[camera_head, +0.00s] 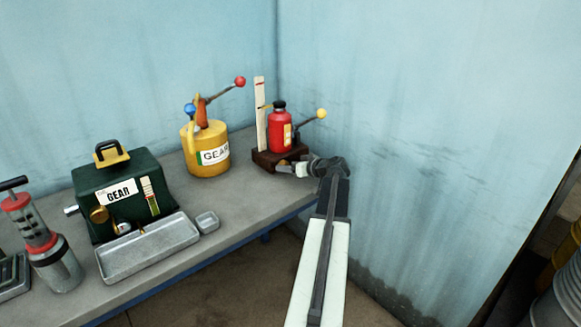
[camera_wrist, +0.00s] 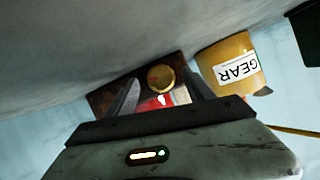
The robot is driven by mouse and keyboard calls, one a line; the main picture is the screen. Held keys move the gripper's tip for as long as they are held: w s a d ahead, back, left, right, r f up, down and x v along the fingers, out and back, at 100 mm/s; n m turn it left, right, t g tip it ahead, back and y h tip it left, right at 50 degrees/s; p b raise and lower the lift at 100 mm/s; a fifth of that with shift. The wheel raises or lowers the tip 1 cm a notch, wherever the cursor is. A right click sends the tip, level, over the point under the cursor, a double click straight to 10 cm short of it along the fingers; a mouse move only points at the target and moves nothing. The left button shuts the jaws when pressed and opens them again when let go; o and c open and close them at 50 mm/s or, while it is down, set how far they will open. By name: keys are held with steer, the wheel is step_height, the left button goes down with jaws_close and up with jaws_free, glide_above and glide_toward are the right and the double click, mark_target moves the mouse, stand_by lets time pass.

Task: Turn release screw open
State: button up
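A red jack-like bottle (camera_head: 280,131) with a black cap stands on a dark brown base (camera_head: 263,157) in the bench's back corner. A lever with a yellow ball (camera_head: 321,114) sticks out to its right. In the wrist view a round brass knob (camera_wrist: 160,77), which looks like the release screw, faces me in front of the brown base (camera_wrist: 103,99). My gripper (camera_head: 293,167) is low at the base's front right. In the wrist view its two fingers (camera_wrist: 162,88) are apart, one on each side of the knob. I cannot tell whether they touch it.
A yellow GEAR can (camera_head: 206,152) stands left of the red bottle. The wall (camera_head: 400,120) is close on the right.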

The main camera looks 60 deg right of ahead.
steer(key=p+v, duration=0.3)
steer(key=v, duration=0.5)
steer(key=shift+w, duration=0.1)
